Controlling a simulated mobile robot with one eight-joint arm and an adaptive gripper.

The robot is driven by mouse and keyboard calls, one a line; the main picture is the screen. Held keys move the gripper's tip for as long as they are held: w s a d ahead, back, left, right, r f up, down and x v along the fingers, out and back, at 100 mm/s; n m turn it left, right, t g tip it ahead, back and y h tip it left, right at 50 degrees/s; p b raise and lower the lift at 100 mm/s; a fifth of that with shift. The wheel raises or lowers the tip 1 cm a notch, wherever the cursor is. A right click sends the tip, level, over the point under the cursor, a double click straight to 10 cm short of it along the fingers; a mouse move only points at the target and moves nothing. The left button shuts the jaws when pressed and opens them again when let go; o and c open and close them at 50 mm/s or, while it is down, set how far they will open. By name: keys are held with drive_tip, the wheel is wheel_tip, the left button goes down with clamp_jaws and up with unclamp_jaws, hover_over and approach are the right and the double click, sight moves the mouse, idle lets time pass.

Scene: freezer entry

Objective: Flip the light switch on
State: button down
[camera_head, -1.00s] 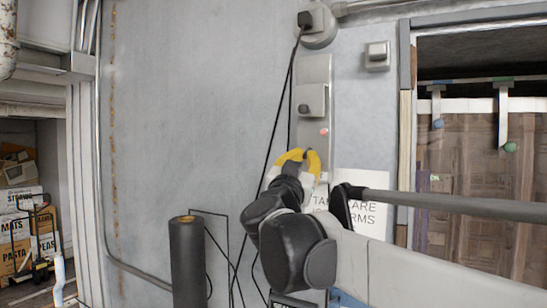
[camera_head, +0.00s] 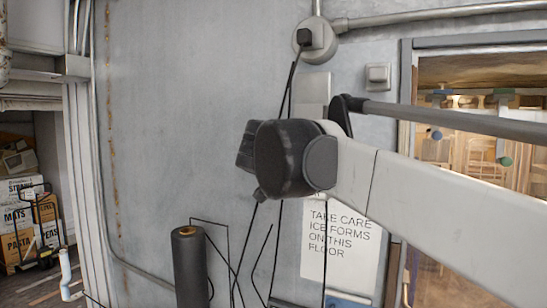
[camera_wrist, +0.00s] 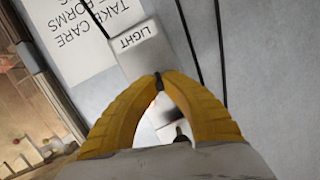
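The light switch plate (camera_head: 313,88) is a pale vertical panel on the grey wall; my arm covers most of it in the head view. In the wrist view the plate (camera_wrist: 128,62) carries a white label reading LIGHT, seen upside down. My gripper (camera_wrist: 158,80) has two yellow fingers whose tips meet over the plate, just below the label in the picture. A small dark bit shows at the tips; I cannot tell whether it is the switch lever. A red spot and a dark part show between the fingers. My gripper is hidden behind my arm in the head view.
A floor-ice warning sign (camera_head: 340,243) hangs below the plate. A plug outlet (camera_head: 315,41) with black cables is above, and a small box (camera_head: 378,77) sits right. A dark post (camera_head: 189,265) stands in front at lower left. The doorway (camera_head: 475,110) at right is brightly lit.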

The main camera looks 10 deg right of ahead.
drive_tip(key=shift+r+g+y+p, duration=0.25)
drive_tip(key=shift+g+y+p, duration=0.15)
drive_tip(key=shift+p, duration=0.05)
drive_tip(key=c, duration=1.4)
unclamp_jaws()
drive_tip(key=shift+c, duration=0.2)
drive_tip(key=v, duration=1.2)
drive_tip(key=shift+a+f, duration=0.1)
